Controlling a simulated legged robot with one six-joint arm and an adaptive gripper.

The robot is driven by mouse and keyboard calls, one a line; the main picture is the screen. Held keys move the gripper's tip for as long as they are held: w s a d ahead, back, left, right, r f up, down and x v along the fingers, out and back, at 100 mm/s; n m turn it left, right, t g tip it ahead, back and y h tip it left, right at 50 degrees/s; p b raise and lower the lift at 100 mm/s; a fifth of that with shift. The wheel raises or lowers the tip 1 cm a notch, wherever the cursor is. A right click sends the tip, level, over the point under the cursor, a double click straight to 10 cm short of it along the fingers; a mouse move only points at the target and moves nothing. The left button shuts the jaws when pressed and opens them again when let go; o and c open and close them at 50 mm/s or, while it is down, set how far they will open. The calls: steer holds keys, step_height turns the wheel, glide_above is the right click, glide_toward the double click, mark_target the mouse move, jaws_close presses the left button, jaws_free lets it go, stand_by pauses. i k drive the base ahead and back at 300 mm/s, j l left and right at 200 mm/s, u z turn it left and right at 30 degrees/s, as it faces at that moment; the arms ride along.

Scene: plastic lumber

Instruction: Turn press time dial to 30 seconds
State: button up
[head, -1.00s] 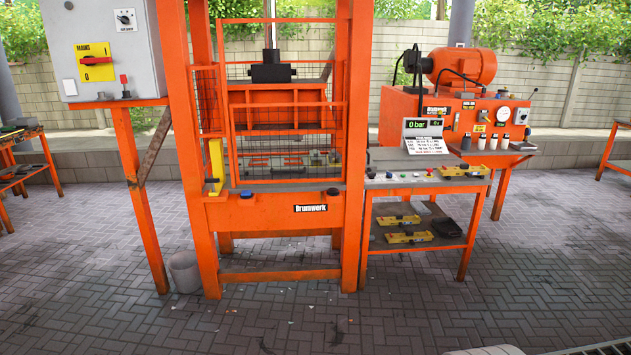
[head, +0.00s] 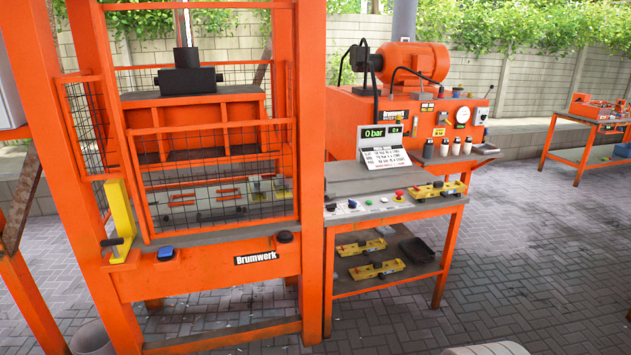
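An orange press (head: 310,120) marked Brumwerk stands at left centre in the head view. To its right, a control table (head: 440,211) has a front strip (head: 375,209) with small knobs and buttons. A dark knob (head: 352,204) sits near the strip's left end; its label and pointer are too small to read, so I cannot tell whether it is the press time dial. A display (head: 384,132) above reads 0 bar and what looks like 0 s. My gripper is not in view.
A hydraulic unit with an orange motor (head: 413,62) stands behind the control table. Yellow-and-black tools (head: 440,190) lie on the table and its lower shelf. A grey bin (head: 92,339) stands at lower left. The paved floor (head: 510,270) at right is clear.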

mark_target(352, 204)
steer(key=i+l, duration=0.15)
steer(key=i, duration=0.4)
steer(key=i+l+z, duration=0.1)
steer(key=i, duration=1.2)
steer(key=i+j+z, duration=0.1)
steer(key=i, duration=0.7)
